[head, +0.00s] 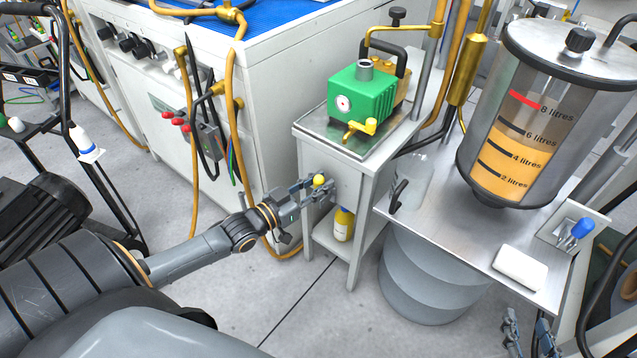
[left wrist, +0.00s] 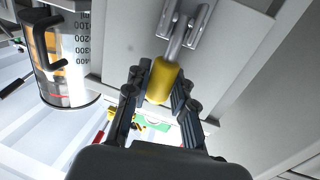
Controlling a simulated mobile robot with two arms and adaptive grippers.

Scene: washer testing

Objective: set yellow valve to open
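The yellow valve (left wrist: 163,82) is a lever with a yellow grip on a metal stem, fixed by a grey bracket to the side of the small metal stand. My left gripper (left wrist: 160,88) has its fingers on both sides of the yellow grip, close against it, and appears shut on it. In the head view the yellow tip (head: 319,180) shows above my left gripper (head: 318,190), which hides the rest of the lever. My right gripper (head: 530,336) is at the lower right edge, empty, with its fingers apart.
A green pump (head: 362,92) with another yellow handle stands on the small stand (head: 312,152). A yellow bottle (head: 343,224) is on its lower shelf. A clear tank (head: 540,110), a jug (head: 412,185) and a blue-handled valve (head: 580,230) are on the right.

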